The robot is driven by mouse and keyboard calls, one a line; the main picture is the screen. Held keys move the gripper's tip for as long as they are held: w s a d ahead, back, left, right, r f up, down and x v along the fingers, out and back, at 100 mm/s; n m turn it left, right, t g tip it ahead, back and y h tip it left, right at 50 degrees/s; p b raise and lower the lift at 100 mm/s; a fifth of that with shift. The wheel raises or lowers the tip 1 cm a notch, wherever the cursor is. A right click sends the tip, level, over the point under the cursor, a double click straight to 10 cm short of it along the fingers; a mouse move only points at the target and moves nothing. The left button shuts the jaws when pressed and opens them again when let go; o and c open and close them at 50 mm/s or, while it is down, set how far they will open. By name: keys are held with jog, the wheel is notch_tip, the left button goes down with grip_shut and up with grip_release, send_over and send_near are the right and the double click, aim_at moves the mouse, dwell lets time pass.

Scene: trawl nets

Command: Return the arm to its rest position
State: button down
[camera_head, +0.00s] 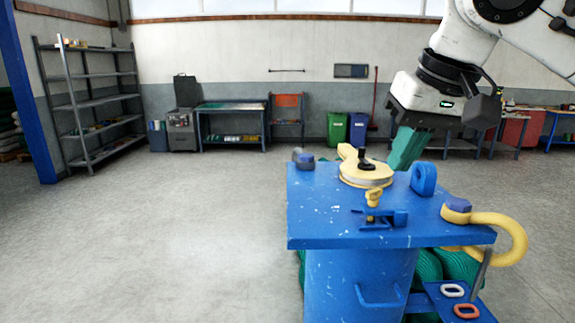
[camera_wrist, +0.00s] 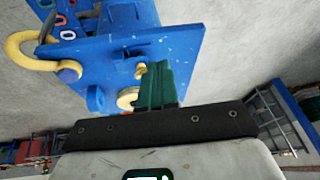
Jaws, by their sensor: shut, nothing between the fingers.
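My arm comes in from the upper right of the head view. My gripper (camera_head: 398,168) has green fingers and hangs just behind the blue workstand (camera_head: 318,230), pointing down and a little left. In the wrist view the green fingers of my gripper (camera_wrist: 157,68) are together, with nothing held between them. They overlap the view of the stand's blue top; whether they touch anything there I cannot tell.
Green netting (camera_head: 460,265) lies behind the stand. The floor (camera_head: 180,230) to the left is clear.

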jog(key=a+f+t+y, duration=0.1)
jog(key=a+f+y, duration=0.15)
jog(key=f, duration=0.85)
jog(key=a+f+t+y, duration=0.1)
jog(key=a+f+y, duration=0.15)
jog(key=f, duration=0.85)
jog(key=s+d+f+m+h, duration=0.1)
jog(key=s+d+f, duration=0.1)
jog(key=s+f, duration=0.5)
jog(key=s+d+f+m+h, duration=0.1)
jog(key=s+d+f, duration=0.1)
jog(key=f, duration=0.9)
jog(key=s+d+f+g+h, duration=0.1)
jog(key=s+d+f, duration=0.3)
jog(key=s, duration=0.4)
jog(key=s+d+f+g+h, duration=0.2)
jog(key=s+d+f, duration=0.2)
jog(key=s, duration=0.5)
jog(key=s+d+f+g+h, duration=0.2)
jog(key=s+d+f, duration=0.2)
jog(key=s+f, duration=0.2)
jog(key=s, duration=0.2)
jog(key=shift+s, duration=0.4)
jog(key=c, duration=1.9)
grip_release()
